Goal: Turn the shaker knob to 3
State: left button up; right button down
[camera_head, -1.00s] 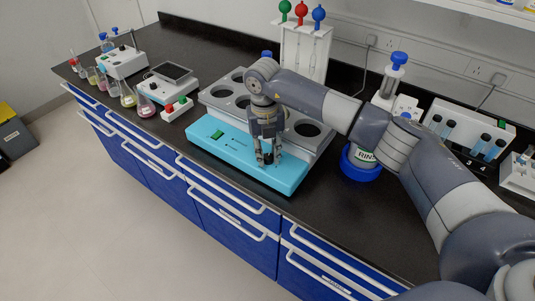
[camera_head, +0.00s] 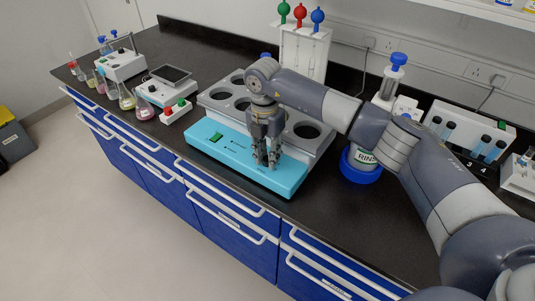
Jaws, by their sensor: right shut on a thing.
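The shaker (camera_head: 222,157) stands near the front edge of the black bench, with a light blue base and a grey top plate with several round holes. A green switch (camera_head: 216,137) sits on the left of its blue front. My right gripper (camera_head: 267,163) points down at the right part of the blue front and is shut on the small dark knob there. The fingers mostly hide the knob, and its setting cannot be read. My left gripper is not in view.
A balance (camera_head: 167,87), several flasks (camera_head: 127,97) and a red-and-green button box (camera_head: 175,111) stand to the left. Bare bench (camera_head: 325,215) lies right of the shaker.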

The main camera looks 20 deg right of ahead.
aim_at(266, 157)
jog(key=shift+r, duration=0.1)
dwell(0.4)
jog(key=c, duration=1.3)
grip_release()
jog(key=shift+c, duration=0.2)
notch_tip(266, 157, up, 12)
jog(key=shift+w+a, duration=0.15)
jog(key=shift+w, duration=0.05)
